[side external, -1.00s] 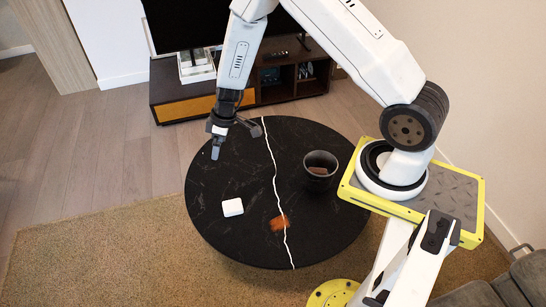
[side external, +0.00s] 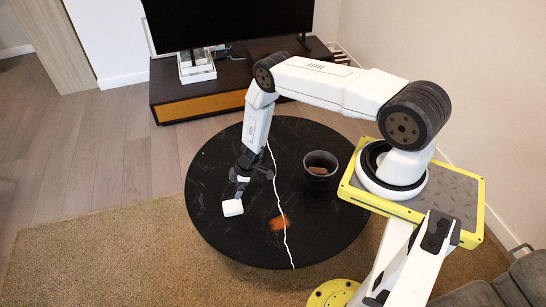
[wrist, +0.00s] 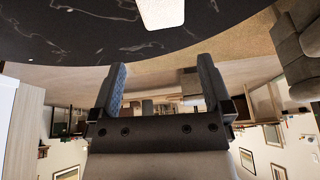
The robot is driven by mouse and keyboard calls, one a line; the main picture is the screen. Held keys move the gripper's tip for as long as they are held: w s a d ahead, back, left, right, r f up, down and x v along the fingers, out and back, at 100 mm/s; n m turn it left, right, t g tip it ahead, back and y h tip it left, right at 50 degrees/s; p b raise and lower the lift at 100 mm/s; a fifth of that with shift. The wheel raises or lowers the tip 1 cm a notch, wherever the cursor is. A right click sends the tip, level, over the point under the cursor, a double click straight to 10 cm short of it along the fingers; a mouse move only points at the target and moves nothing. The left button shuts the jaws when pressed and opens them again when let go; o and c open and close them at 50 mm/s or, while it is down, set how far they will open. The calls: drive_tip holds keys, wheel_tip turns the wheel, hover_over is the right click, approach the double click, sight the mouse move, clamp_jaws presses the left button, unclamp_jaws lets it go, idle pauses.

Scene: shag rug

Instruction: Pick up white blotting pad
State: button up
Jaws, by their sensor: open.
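The white blotting pad (side external: 232,208) is a small white block lying on the left front part of the round black table (side external: 310,240). In the wrist view the pad (wrist: 161,12) shows at the top edge, partly cut off, beyond the fingertips. My gripper (side external: 240,192) is just behind and above the pad in the side view. Its two fingers (wrist: 160,75) are wide apart with nothing between them. Whether a finger touches the pad cannot be told.
A black cup (side external: 320,165) with something brown inside stands on the table's right side. The table's left and front surface around the pad is clear.

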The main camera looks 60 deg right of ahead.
sight(236, 204)
drive_tip(key=shift+s+d+f, duration=0.1)
drive_tip(key=shift+s+f, duration=0.15)
drive_tip(key=shift+f, duration=0.35)
drive_tip(key=shift+s+d+f, duration=0.1)
drive_tip(key=shift+s+f, duration=0.15)
drive_tip(key=shift+f, duration=0.3)
drive_tip(key=shift+s+f, duration=0.25)
drive_tip(key=shift+f, duration=0.35)
drive_tip(key=shift+f, duration=0.1)
drive_tip(key=shift+x, duration=1.15)
drive_tip(key=shift+w+a+f, duration=0.1)
drive_tip(key=shift+f, duration=0.05)
drive_tip(key=shift+x, duration=2.4)
drive_tip(key=c, duration=1)
drive_tip(key=shift+o, duration=0.2)
